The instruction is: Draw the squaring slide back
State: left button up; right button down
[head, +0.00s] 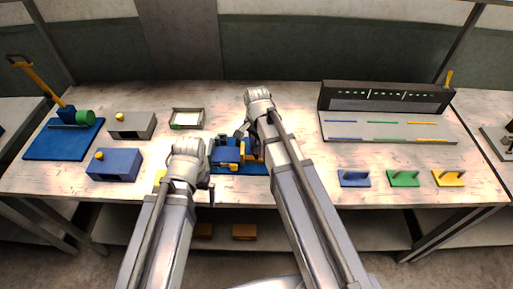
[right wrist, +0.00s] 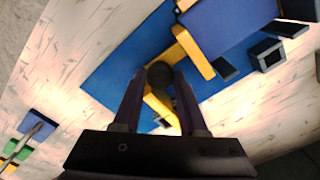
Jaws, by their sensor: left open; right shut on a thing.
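The blue fixture (head: 225,154) stands on a blue base plate (head: 240,170) at the middle of the bench, partly hidden by my right arm. In the right wrist view its blue block (right wrist: 228,25) and yellow parts (right wrist: 195,52) show on the blue plate (right wrist: 112,82). My right gripper (right wrist: 160,88) is shut on a dark round knob (right wrist: 160,74) beside a yellow bar, seemingly the squaring slide's handle. In the head view my right gripper (head: 243,133) is mostly hidden. My left gripper (head: 207,188) is open and empty, left of the fixture near the bench's front edge.
A grey box (head: 133,126), a blue box (head: 115,165), a tray (head: 187,118) and a blue-based lever press (head: 62,142) stand left. A grey rack (head: 388,97) stands back right. Blue, green (head: 403,179) and yellow pieces lie front right.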

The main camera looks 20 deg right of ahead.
jog(key=d, duration=0.2)
jog(key=s+d, duration=0.1)
jog(key=d, duration=0.1)
jog(key=s+d, duration=0.1)
jog(key=d, duration=0.1)
jog(key=shift+d, duration=0.5)
jog(key=shift+c, duration=2.2)
grip_release()
jog(key=shift+d, duration=0.15)
jog(key=shift+r, duration=0.2)
notch_tip(320, 180, up, 8)
jog(key=p, duration=0.7)
jog(key=shift+f+p, duration=0.25)
jog(key=shift+p, duration=0.15)
